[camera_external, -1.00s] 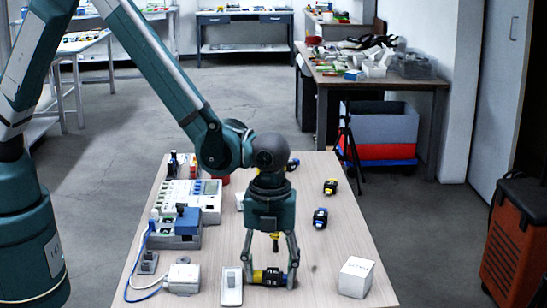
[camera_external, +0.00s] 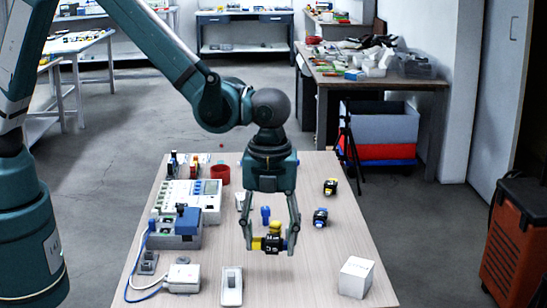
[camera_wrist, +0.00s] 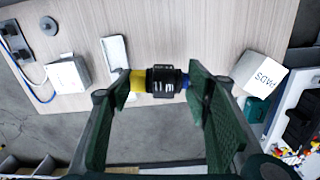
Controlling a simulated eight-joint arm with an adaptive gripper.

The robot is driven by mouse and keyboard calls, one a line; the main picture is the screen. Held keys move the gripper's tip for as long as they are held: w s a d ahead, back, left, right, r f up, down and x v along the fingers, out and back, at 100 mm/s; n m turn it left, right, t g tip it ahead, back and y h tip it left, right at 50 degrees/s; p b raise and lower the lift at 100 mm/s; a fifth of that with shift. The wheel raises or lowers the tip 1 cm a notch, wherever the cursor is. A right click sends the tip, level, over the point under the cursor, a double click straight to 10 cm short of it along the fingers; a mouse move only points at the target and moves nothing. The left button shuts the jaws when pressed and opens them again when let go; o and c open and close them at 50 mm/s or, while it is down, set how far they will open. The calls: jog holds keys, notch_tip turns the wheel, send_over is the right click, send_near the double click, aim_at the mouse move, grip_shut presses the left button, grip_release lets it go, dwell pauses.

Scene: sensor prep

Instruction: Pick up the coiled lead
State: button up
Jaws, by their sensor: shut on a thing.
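The coiled lead, a short black bundle (camera_external: 273,243) with a yellow end and a blue end, is between the fingers of my gripper (camera_external: 270,248) in the external view. My gripper is shut on it across its two ends and holds it above the table. In the wrist view the black middle (camera_wrist: 163,82) shows pale marks; the yellow end is at the left finger and the blue end at the right finger. Two similar small black pieces, one with yellow (camera_external: 330,187) and one with blue (camera_external: 320,217), lie on the table to the right.
A white box (camera_external: 356,278) stands at the front right of the wooden table (camera_external: 310,265). A white switch plate (camera_external: 231,287) and a white cabled box (camera_external: 183,277) lie front left. Instruments (camera_external: 186,202) line the left side. A red cup (camera_external: 221,175) stands behind.

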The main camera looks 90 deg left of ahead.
jog(key=shift+r, duration=0.4)
jog(key=shift+w+a, duration=0.1)
dwell(0.3)
jog(key=w+a+n, duration=0.1)
jog(key=w+a, duration=0.7)
jog(key=w, duration=0.4)
jog(key=shift+w+n, duration=0.3)
jog(key=shift+w, duration=0.1)
send_over(321, 262)
jog(key=shift+f+b, duration=0.3)
jog(key=shift+f, duration=2.75)
jog(key=shift+f, duration=0.1)
jog(key=shift+f, duration=1.75)
jog(key=shift+f+b, duration=0.15)
jog(key=shift+b, duration=0.2)
